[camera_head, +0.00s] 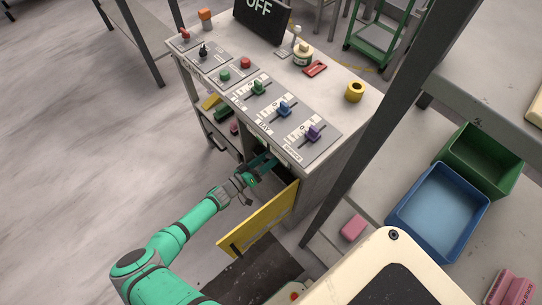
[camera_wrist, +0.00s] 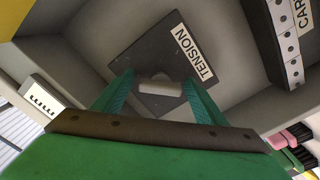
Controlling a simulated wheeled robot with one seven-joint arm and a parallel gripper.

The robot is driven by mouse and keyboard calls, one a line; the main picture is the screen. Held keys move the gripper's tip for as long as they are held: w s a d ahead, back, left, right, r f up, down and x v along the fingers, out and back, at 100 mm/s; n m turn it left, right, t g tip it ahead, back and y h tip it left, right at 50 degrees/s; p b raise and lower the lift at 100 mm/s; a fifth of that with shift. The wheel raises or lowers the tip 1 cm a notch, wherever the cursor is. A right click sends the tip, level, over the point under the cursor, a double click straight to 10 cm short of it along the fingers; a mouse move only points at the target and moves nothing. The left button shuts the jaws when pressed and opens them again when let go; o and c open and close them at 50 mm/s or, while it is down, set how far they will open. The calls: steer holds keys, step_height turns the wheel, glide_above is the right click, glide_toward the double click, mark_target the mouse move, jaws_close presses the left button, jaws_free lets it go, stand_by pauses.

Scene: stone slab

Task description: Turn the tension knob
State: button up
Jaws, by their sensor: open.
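The tension knob (camera_wrist: 160,88) is a pale grey knob on a dark square plate (camera_wrist: 157,55) labelled "TENSION" in the wrist view. The plate is at the back of a grey compartment. My gripper (camera_wrist: 159,77) is open, with one green finger on each side of the knob. I cannot tell whether either finger touches it. In the head view my gripper (camera_head: 264,163) reaches into the opening at the cabinet front, above the yellow door (camera_head: 262,222), which stands open. The knob is hidden in the head view.
In the wrist view, a grey block labelled "CAR…" (camera_wrist: 285,40) is close at the right. The cabinet top (camera_head: 335,92) holds several coloured knobs and buttons. A dark post (camera_head: 375,130) stands right of the cabinet. A blue bin (camera_head: 438,200) is further right.

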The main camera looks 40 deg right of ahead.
steer(key=shift+w, duration=0.1)
steer(key=c, duration=1.1)
steer(key=shift+o, duration=0.3)
steer(key=shift+m, duration=0.3)
steer(key=m, duration=0.4)
steer(key=shift+m, duration=0.3)
steer(key=m, duration=0.4)
steer(key=shift+m, duration=0.3)
steer(key=m, duration=0.9)
steer(key=shift+m, duration=2.3)
